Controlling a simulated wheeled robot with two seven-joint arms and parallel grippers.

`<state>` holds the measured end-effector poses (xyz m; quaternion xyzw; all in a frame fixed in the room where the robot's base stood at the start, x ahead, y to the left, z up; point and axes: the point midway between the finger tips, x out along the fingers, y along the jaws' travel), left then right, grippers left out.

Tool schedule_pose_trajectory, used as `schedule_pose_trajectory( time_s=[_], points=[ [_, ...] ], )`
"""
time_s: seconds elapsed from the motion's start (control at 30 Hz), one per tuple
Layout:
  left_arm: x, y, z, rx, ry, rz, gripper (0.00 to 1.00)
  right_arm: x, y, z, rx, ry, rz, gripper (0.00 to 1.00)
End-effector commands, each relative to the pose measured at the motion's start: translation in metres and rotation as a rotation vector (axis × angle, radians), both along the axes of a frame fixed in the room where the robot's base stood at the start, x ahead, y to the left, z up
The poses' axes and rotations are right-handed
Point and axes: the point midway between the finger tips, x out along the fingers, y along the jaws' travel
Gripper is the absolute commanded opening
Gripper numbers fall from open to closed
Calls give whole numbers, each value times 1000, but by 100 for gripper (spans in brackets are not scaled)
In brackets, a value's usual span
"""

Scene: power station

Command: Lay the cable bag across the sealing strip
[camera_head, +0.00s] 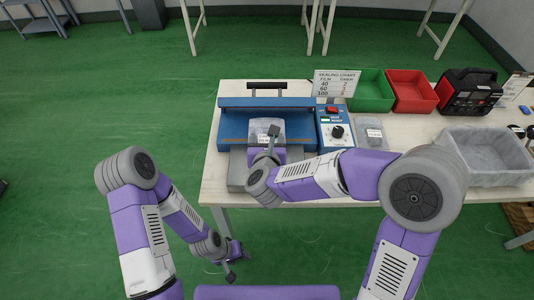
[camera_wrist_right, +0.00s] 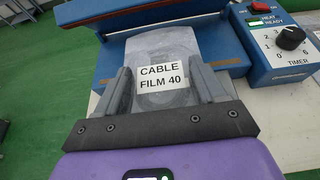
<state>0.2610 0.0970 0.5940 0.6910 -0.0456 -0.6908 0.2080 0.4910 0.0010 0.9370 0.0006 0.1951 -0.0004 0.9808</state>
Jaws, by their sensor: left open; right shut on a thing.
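The cable bag (camera_head: 264,126) is a clear grey pouch labelled "CABLE FILM 40" (camera_wrist_right: 161,76). My right gripper (camera_head: 268,144) is shut on its near end; in the right wrist view its fingers (camera_wrist_right: 160,92) flank the label. The blue sealer (camera_head: 230,124) stands on the table, with the orange sealing strip (camera_head: 297,139) running across it. The bag's far end extends past the strip's line over the sealer bed. I cannot tell whether it touches the strip. My left gripper (camera_head: 232,264) is open and empty, low in front of the table.
A control box with a timer knob (camera_head: 337,131) adjoins the sealer's right side. Further right are another small bag (camera_head: 374,134), a green bin (camera_head: 372,92), a red bin (camera_head: 412,92) and a grey tub (camera_head: 482,178). A sealing chart (camera_head: 336,84) stands behind.

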Motion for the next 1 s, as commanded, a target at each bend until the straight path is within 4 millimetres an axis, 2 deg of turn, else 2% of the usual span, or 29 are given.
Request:
schedule_pose_trajectory(
  time_s=[0.03,0.1,0.33,0.53,0.97,1.0],
  points=[
    [0,0,-7,0,0,0,51,0,-1,-15,-3,3,-1,39],
    [0,0,-11,0,0,0,51,0,-1,-26,-1,2,-1,39],
    [0,0,-16,0,0,0,51,0,-1,-43,0,0,-2,39],
    [0,0,-26,0,0,0,51,0,-1,-71,-1,2,-1,39],
    [0,0,-31,0,0,0,51,0,-1,-75,2,-2,-1,39],
    [0,0,-31,0,0,0,51,0,-1,-75,1,-1,0,73]
  ],
)
